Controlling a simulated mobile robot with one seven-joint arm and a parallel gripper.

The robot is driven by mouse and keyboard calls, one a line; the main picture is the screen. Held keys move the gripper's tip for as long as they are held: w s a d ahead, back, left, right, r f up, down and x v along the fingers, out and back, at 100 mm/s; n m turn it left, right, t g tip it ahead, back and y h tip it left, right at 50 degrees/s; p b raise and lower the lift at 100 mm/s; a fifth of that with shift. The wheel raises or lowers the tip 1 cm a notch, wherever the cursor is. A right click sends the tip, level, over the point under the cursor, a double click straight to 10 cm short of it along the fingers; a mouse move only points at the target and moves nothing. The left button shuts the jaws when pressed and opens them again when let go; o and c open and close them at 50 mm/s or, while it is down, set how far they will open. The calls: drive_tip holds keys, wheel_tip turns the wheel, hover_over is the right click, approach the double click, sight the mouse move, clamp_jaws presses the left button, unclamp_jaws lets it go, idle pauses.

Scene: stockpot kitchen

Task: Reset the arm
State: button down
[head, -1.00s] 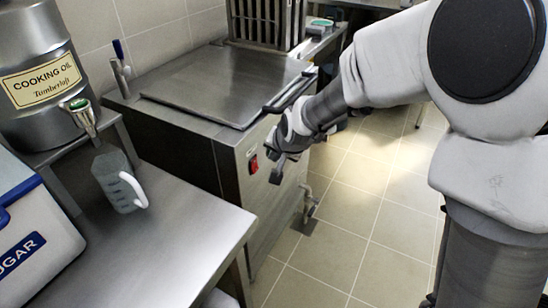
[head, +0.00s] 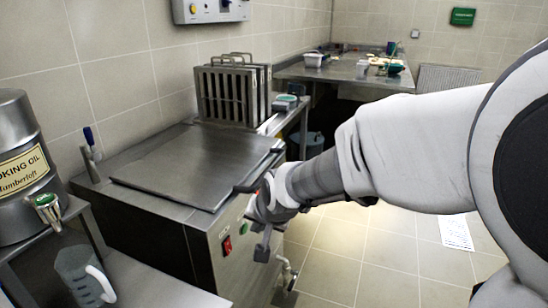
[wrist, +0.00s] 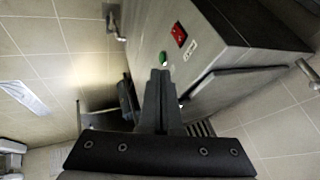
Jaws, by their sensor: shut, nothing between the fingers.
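My gripper (head: 264,243) hangs in front of the steel stockpot unit in the head view, at the right end of my arm's reach over the floor. In the wrist view my gripper (wrist: 160,75) shows its two fingers together, with nothing between them. The steel unit (head: 205,235) has a flat closed lid (head: 190,165) on top and a red switch (head: 227,245) on its front. In the wrist view the red switch (wrist: 179,35) and a green button (wrist: 163,58) lie just beyond the fingertips. I cannot tell whether the fingers touch the panel.
An oil drum (head: 22,160) with a tap and a clear jug (head: 82,275) stand at the left. A metal rack (head: 232,92) and a far table (head: 345,74) stand behind the unit. The tiled floor (head: 345,265) is open at the right. A paper sheet (head: 456,232) lies on it.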

drive_tip(key=s+d+r+n+h, duration=0.15)
drive_tip(key=s+d+r, duration=0.25)
drive_tip(key=s+d, duration=0.6)
drive_tip(key=s+d+r+n+h, duration=0.15)
drive_tip(key=s+d+r, duration=0.25)
drive_tip(key=s+d, duration=0.7)
wheel_tip(320, 180, up, 19)
drive_tip(key=m+p, duration=0.1)
drive_tip(key=p, duration=1.7)
drive_tip(key=shift+a+f+g, duration=0.15)
drive_tip(key=shift+a+g, duration=0.05)
drive_tip(key=shift+g, duration=0.2)
